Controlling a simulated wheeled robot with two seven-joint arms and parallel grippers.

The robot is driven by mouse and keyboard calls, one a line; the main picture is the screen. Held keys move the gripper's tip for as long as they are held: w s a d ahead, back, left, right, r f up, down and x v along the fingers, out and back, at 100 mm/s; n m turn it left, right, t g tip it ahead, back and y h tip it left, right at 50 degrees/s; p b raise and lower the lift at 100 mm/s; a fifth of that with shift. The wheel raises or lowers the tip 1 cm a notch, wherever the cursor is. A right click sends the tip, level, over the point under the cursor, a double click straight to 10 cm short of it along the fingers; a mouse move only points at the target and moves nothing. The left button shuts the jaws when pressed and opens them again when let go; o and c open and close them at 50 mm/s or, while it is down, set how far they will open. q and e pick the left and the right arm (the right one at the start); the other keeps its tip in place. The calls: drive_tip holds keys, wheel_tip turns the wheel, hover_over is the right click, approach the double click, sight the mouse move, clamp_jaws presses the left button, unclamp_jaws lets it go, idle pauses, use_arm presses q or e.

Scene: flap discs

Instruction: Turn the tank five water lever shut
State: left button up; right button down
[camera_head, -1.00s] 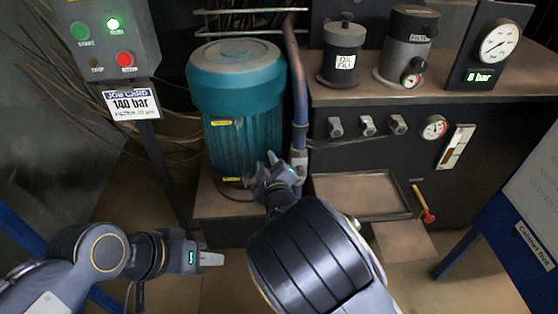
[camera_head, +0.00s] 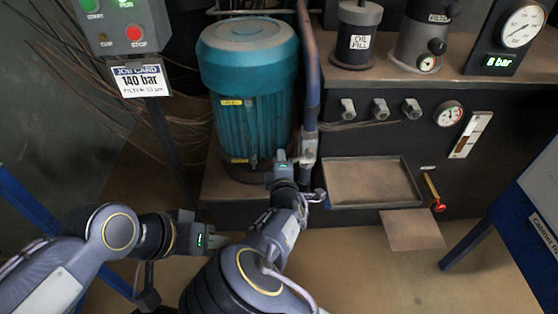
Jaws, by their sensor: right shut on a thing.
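A blue-grey pipe (camera_head: 309,90) runs down beside the teal motor (camera_head: 250,95). A metal valve body (camera_head: 308,158) sits low on it. My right gripper (camera_head: 281,162) is at the motor's lower right, just left of the valve body. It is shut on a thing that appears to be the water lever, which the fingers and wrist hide. I cannot read the lever's angle. My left gripper (camera_head: 218,241) points right over the floor, away from the valve, with nothing visible in it; its finger gap cannot be made out.
A rusty tray (camera_head: 331,203) lies right of the valve, near a yellow lever with a red knob (camera_head: 437,206). A control box (camera_head: 125,25) with a job card (camera_head: 140,80) stands at left. A blue-legged stand (camera_head: 466,245) is at right.

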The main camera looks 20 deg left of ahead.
drive_tip(key=shift+d+f+n, duration=0.15)
drive_tip(key=shift+f+n, duration=0.1)
drive_tip(key=shift+n, duration=0.05)
idle(0.4)
drive_tip(key=c, duration=1.4)
unclamp_jaws()
drive_tip(key=shift+w, duration=0.1)
drive_tip(key=shift+o, duration=0.2)
drive_tip(key=p+v, duration=0.2)
drive_tip(key=v, duration=0.6)
